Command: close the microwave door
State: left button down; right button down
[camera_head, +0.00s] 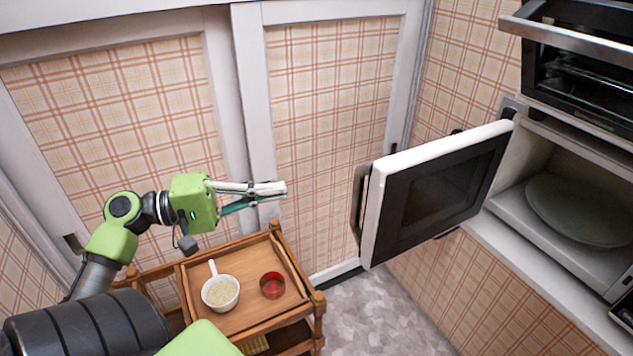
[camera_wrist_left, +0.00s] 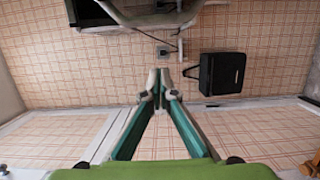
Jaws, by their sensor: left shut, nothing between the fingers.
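The microwave door (camera_head: 437,190) stands wide open in the head view, white-edged with a dark window, swung out to the left of the microwave's open cavity (camera_head: 583,205). A round plate (camera_head: 580,211) lies inside the cavity. My left gripper (camera_head: 283,188) is shut and empty, to the left of the door and apart from it, above the wooden cart. The left wrist view shows its fingertips (camera_wrist_left: 162,75) together, with nothing between them. My right gripper is not in view.
A wooden cart (camera_head: 245,325) below my left gripper carries a white handled bowl (camera_head: 220,292) with grainy contents and a red cup (camera_head: 272,285). An oven with a bar handle (camera_head: 570,38) sits above the microwave. Grey floor (camera_head: 375,320) is clear between cart and counter.

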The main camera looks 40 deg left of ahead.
pick_arm(q)
jog(key=w+d+p, duration=0.5)
jog(key=w+d, duration=0.2)
jog(key=d, duration=0.2)
jog(key=shift+d, duration=0.35)
jog(key=shift+f, duration=0.1)
jog(key=shift+s, duration=0.1)
